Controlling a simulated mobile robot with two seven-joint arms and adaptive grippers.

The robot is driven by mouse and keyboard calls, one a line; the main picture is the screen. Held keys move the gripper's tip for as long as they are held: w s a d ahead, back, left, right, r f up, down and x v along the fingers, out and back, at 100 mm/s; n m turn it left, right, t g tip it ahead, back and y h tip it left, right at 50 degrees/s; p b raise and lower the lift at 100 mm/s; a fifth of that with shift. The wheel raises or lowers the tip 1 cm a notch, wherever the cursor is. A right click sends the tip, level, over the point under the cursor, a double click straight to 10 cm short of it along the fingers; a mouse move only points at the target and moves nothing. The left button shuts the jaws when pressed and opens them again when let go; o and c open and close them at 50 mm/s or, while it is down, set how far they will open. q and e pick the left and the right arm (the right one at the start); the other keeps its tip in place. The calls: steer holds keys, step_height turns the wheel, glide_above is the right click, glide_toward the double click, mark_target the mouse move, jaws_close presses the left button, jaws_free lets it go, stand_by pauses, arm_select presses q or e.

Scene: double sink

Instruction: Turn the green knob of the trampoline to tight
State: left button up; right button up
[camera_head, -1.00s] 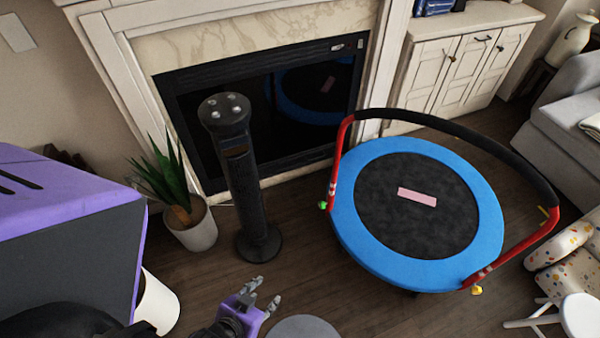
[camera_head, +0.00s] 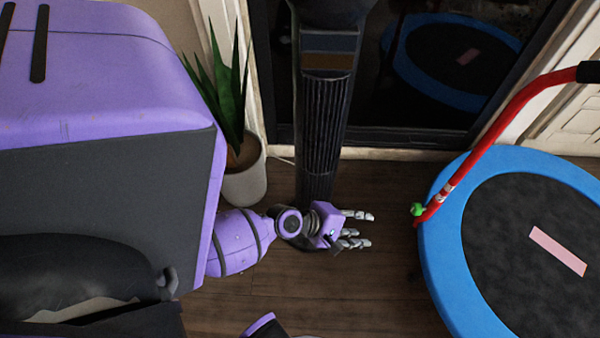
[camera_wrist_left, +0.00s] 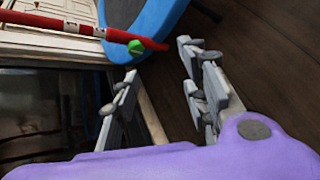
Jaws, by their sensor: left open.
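The trampoline has a blue rim (camera_head: 443,255), a black mat (camera_head: 510,270) and a red handle post (camera_head: 475,155). Its green knob (camera_head: 417,209) sticks out to the left near the foot of the post. My left gripper (camera_head: 362,229) is open and empty, left of the knob with a gap between them, its fingers pointing right toward it. In the left wrist view the green knob (camera_wrist_left: 136,47) and red post (camera_wrist_left: 65,25) show beyond the open fingers (camera_wrist_left: 160,80). My right gripper is not in view.
A black tower (camera_head: 322,130) stands just behind my left gripper, close to the wrist. A potted plant (camera_head: 243,180) is left of it. The fireplace (camera_head: 420,75) lies behind. Open wooden floor (camera_head: 390,290) lies between gripper and trampoline.

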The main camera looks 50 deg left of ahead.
arm_select(q)
steer(key=w+f+n+t+b, duration=0.1)
steer(key=w+f+n+b, duration=0.35)
steer(key=w, duration=0.35)
steer(key=n+t+h+b, duration=0.1)
steer(key=n+b, duration=0.1)
steer(key=b, duration=0.2)
glide_toward(413, 206)
steer(key=w+f, duration=0.1)
steer(key=x, duration=0.2)
steer(key=b+x, duration=0.1)
steer(key=x, duration=0.1)
steer(key=b+x, duration=0.1)
steer(key=x, duration=0.2)
steer(key=shift+d, duration=0.3)
steer(key=shift+w+d, duration=0.1)
steer(key=shift+w, duration=0.1)
steer(key=c, duration=1)
steer(key=shift+r, duration=0.15)
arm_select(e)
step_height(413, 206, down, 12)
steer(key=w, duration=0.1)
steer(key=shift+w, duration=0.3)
